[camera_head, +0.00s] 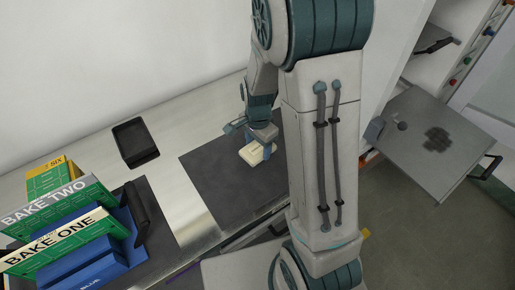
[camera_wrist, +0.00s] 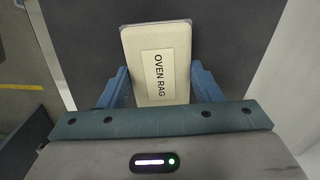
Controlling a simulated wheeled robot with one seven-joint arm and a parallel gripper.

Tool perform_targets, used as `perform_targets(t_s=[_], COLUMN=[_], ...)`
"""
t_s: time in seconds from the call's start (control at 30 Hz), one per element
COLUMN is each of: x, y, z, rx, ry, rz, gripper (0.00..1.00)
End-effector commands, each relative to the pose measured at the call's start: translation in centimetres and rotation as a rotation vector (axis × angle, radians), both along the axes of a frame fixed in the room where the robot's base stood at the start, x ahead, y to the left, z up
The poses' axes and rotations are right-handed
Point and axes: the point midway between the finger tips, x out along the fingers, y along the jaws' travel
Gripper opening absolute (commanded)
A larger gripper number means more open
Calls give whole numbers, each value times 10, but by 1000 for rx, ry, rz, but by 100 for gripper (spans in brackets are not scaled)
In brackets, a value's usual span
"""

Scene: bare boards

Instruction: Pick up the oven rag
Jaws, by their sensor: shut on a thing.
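The oven rag (camera_wrist: 157,55) is a cream, block-shaped thing with a label reading "OVEN RAG" in the wrist view. It also shows in the head view (camera_head: 252,155), over the dark mat on the counter. My gripper (camera_wrist: 160,85) has its blue fingers against the left and right sides of the rag, shut on it. In the head view my gripper (camera_head: 258,146) reaches down to the rag from above. I cannot tell whether the rag touches the mat or is slightly above it. The far end of the rag sticks out past the fingertips.
A dark mat (camera_head: 215,180) lies under the rag. A black tray (camera_head: 135,142) sits to its left. Green boxes labelled "BAKE ONE" (camera_head: 55,243) and "BAKE TWO" (camera_head: 45,204), with blue items, stand at the far left. A grey panel (camera_head: 437,140) is open at the right.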

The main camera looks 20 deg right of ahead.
Motion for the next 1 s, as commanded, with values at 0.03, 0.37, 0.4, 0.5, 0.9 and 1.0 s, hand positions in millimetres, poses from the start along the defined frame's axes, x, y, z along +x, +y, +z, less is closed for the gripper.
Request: perform_targets(t_s=[0.03, 0.37, 0.4, 0.5, 0.9, 1.0], x=[1, 10, 11, 14, 18, 18], y=[0, -60, -68, -86, -116, -116], z=[9, 55, 60, 71, 90, 90], rx=[0, -1, -1, -1, 0, 0], ry=[-4, -4, -3, -3, 1, 1], rz=[1, -7, -5, -4, 0, 0], gripper=[36, 36, 36, 36, 36, 36])
